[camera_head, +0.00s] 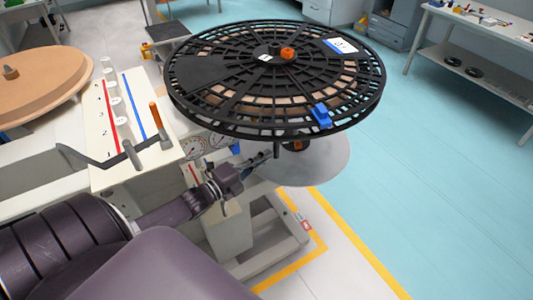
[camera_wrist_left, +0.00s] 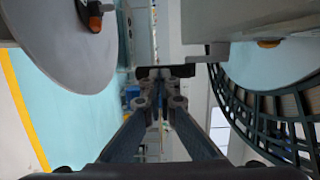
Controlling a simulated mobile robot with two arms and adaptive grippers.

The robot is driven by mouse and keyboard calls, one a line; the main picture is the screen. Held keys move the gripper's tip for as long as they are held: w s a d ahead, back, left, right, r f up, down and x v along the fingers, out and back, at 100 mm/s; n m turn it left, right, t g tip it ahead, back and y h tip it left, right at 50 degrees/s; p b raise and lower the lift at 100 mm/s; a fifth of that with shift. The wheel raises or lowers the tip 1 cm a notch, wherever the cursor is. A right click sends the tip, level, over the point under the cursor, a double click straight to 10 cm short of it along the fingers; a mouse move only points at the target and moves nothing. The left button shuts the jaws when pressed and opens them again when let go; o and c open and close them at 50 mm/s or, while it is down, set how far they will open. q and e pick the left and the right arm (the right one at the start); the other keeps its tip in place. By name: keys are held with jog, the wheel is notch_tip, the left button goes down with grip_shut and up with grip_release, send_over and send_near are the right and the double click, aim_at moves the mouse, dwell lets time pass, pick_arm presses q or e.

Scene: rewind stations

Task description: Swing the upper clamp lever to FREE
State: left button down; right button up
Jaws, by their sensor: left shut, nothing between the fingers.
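A black spoked reel (camera_head: 210,110) lies level at the top of the station in the head view. An orange knob (camera_head: 287,53) sits on its hub, beside a small white tag; I take this for the upper clamp lever, but no FREE mark is readable. A second orange knob (camera_head: 295,145) shows below the reel, over a grey disc (camera_head: 320,165). My left gripper (camera_head: 264,157) is shut and empty under the reel's near rim, left of the lower knob. In the left wrist view its fingertips (camera_wrist_left: 160,78) are together in front of a dark bar. My right gripper is out of view.
A cream panel (camera_head: 125,150) with numbered marks and an orange-handled lever (camera_head: 155,112) stands left of the reel. A tan disc (camera_head: 45,85) lies at far left. The reel's rim (camera_wrist_left: 265,135) is close on the right in the wrist view. Blue floor is open at right.

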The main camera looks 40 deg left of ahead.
pick_arm(q)
jog(key=shift+w+d, duration=0.1)
jog(key=shift+w, duration=0.25)
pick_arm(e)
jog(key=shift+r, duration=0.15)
